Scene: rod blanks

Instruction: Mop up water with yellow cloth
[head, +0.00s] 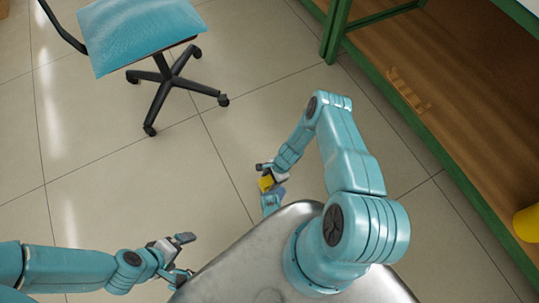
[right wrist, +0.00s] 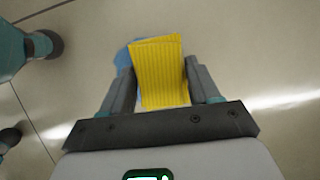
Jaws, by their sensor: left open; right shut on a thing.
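The yellow cloth (right wrist: 158,75) is ribbed and folded, and sits between the fingers of my right gripper (right wrist: 160,88). In the head view, my right gripper (head: 267,178) is shut on the yellow cloth (head: 266,183), over the floor at the middle. A blue patch (right wrist: 122,60) shows behind the cloth in the right wrist view and looks like the water. The cloth hides part of it, and I cannot tell whether they touch. My left gripper (head: 185,256) is open and empty at the lower left, beside my metal body.
A blue office chair (head: 140,32) on a black wheeled base stands at the upper left. A green-framed wooden shelf (head: 450,75) runs along the right, with a wooden rack (head: 407,92) and a yellow container (head: 528,223). The tiled floor (head: 130,180) between is clear.

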